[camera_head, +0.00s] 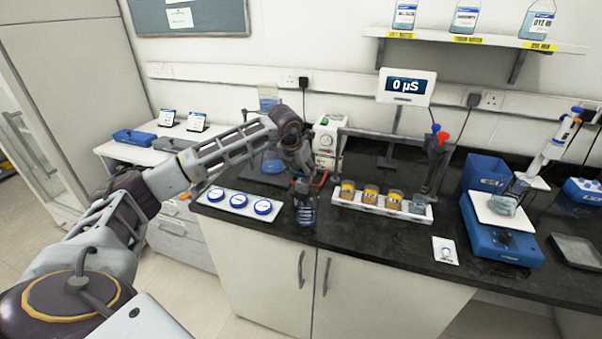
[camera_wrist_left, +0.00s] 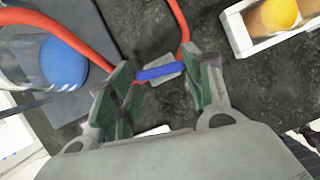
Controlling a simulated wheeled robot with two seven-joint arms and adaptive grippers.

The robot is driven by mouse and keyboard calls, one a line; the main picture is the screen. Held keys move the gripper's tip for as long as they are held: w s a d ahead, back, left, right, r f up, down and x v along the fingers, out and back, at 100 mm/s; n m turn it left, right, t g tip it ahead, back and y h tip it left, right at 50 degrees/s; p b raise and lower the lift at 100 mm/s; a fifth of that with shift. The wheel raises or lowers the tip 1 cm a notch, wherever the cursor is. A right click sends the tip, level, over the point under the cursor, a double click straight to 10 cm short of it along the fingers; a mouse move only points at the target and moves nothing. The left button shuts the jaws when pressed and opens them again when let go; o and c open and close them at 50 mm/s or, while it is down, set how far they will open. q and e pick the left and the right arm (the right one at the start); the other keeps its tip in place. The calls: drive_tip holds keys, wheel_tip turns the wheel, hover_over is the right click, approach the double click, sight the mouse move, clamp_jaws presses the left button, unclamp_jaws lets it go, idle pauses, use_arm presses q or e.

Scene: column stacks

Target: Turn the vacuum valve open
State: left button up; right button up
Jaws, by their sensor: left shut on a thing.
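The vacuum valve shows in the left wrist view as a small blue handle (camera_wrist_left: 158,73) on a grey body, with red tubing (camera_wrist_left: 170,18) leading to it. My left gripper (camera_wrist_left: 163,80) is shut on this handle, one green-padded finger on each side. In the head view my left gripper (camera_head: 304,190) is low over the black bench near its front edge, and it hides most of the valve there. My right gripper is not in view.
A white rack of amber-filled jars (camera_head: 382,208) stands right of my left gripper. A white tray with blue round dishes (camera_head: 240,203) lies left. A white pump-like unit (camera_head: 327,140) stands behind.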

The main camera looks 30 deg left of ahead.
use_arm(q)
drive_tip(key=shift+n, duration=0.6)
drive_tip(key=shift+d+n+y, duration=0.1)
drive_tip(key=shift+n+y, duration=0.3)
drive_tip(key=shift+r, duration=0.1)
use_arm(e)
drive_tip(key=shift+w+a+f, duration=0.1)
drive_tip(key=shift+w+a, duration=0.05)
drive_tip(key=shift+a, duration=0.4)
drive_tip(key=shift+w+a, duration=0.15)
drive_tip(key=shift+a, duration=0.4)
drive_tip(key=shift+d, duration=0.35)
use_arm(q)
drive_tip(key=o, duration=1)
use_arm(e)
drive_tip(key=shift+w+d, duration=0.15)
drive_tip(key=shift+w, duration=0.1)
